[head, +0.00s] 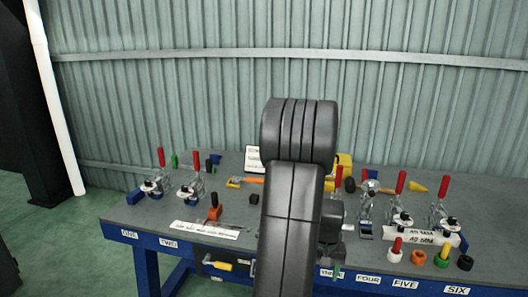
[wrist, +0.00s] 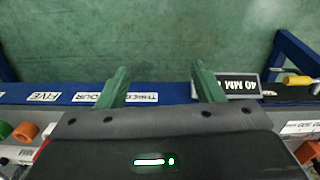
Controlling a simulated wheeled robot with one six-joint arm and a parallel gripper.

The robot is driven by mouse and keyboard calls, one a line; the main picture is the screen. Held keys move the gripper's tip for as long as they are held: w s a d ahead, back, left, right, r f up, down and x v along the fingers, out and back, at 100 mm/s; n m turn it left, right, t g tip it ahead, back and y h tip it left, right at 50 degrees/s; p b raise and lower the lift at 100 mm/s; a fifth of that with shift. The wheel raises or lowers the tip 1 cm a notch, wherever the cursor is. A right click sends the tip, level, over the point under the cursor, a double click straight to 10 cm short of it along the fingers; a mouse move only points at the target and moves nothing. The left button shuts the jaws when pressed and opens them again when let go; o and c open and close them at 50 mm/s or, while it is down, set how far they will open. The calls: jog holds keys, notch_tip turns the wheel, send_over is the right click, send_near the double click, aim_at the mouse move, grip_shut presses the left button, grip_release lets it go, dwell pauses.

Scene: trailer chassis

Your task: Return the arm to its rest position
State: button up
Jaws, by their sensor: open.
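My arm rises in the middle of the head view and hides part of the workbench (head: 150,213). My gripper shows in the wrist view (wrist: 160,85), with two green fingers spread wide apart and nothing between them. It points down over the bench's blue front edge (wrist: 175,92), with green floor beyond. In the head view the fingers are mostly hidden behind my arm.
Toggle clamps with red handles stand on the bench at left (head: 161,158) and right (head: 401,182). Orange (head: 419,257) and black (head: 465,262) parts lie at the right front. A yellow-handled tool (wrist: 299,80) hangs at the front. A corrugated wall (head: 200,100) stands behind.

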jog(key=shift+w+a+f, duration=0.3)
jog(key=shift+w+a, duration=0.3)
jog(key=shift+w+a+f, duration=0.25)
jog(key=shift+w+a, duration=0.3)
